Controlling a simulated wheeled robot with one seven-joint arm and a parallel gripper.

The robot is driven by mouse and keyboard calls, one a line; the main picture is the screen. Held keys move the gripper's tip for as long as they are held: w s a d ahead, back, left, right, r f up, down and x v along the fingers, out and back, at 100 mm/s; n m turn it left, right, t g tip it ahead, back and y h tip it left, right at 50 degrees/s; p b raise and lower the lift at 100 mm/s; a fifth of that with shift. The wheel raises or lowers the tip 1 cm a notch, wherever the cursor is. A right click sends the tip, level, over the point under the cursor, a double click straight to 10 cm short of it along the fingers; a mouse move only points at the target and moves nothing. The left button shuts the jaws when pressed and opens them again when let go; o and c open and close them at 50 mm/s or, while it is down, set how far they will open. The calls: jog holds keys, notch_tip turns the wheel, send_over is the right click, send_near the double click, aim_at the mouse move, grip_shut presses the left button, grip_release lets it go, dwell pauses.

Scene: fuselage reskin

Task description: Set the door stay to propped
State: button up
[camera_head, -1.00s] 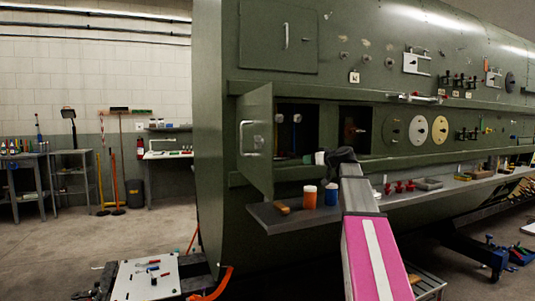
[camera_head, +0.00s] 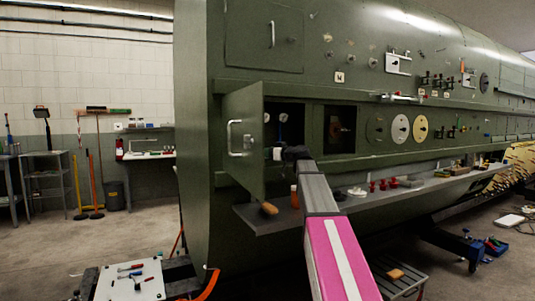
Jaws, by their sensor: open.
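The green compartment door (camera_head: 243,143) stands open on the left side of the fuselage, with a pale bar handle (camera_head: 232,138) on its face. It is hinged beside a dark opening (camera_head: 285,112) that holds round-topped fittings on stems. I cannot make out the door stay or its setting. My gripper (camera_head: 279,154) is at the lower part of this opening, to the right of the door. It is open; its fingertips are small and partly hidden by the wrist. A pale piece shows at its front end. I cannot tell whether it touches anything.
A shelf (camera_head: 253,220) runs below the openings. It carries an orange bottle (camera_head: 294,197), a brown brush (camera_head: 269,208) and red fittings (camera_head: 382,185). A second dark opening (camera_head: 340,130) is to the right. A tool-covered board (camera_head: 130,282) stands low in front.

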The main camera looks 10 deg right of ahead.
jog(key=shift+w+a, duration=0.3)
jog(key=shift+w, duration=0.05)
grip_shut()
jog(key=shift+s, duration=0.1)
